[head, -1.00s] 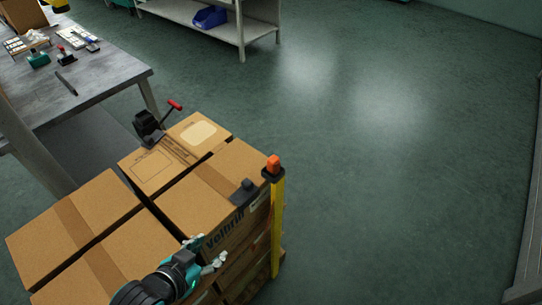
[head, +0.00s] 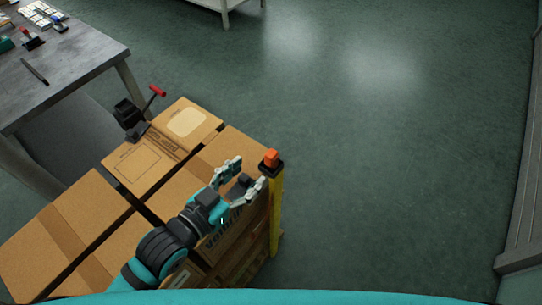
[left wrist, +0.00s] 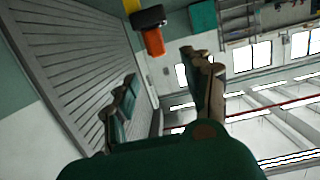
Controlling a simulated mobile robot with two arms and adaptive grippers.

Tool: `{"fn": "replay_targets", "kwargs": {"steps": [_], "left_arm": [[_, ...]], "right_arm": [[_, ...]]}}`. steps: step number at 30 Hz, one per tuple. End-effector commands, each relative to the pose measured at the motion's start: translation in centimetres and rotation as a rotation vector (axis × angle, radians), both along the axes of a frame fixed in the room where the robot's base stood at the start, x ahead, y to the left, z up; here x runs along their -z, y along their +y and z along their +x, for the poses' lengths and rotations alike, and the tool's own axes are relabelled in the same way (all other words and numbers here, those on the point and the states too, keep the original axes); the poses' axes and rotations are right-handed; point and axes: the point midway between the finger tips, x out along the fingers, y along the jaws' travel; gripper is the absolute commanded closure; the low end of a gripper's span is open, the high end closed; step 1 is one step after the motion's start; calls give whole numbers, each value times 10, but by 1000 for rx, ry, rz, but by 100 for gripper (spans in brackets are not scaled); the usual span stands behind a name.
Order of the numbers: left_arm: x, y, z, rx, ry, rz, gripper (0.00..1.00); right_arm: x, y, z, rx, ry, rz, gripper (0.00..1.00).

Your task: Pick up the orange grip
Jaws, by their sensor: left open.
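The orange grip (head: 271,157) is a small block in a black collar on top of a yellow post (head: 275,205) beside the stacked boxes. In the left wrist view the orange grip (left wrist: 154,41) shows near the top, beyond and between the fingertips. My left gripper (head: 249,171) is open and empty above the box edge, just left of the orange grip and apart from it. Its spread fingers also show in the left wrist view (left wrist: 160,68). My right gripper is in neither view.
Cardboard boxes (head: 72,222) fill the lower left. A grey table (head: 75,65) stands at upper left. The floor to the right is clear.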

Motion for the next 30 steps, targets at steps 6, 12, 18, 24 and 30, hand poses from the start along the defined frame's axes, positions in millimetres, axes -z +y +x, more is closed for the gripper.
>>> {"fn": "replay_targets", "kwargs": {"steps": [6,12,18,24,30], "left_arm": [[7,-22,30,-1,0,-1,50],[10,-29,39,0,1,-1,50],[19,-47,61,-1,0,0,50],[24,-57,75,0,0,0,50],[25,-57,75,0,1,1,50]], "right_arm": [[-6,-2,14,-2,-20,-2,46],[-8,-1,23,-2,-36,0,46],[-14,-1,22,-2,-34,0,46],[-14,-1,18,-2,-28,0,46],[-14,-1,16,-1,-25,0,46]]}}
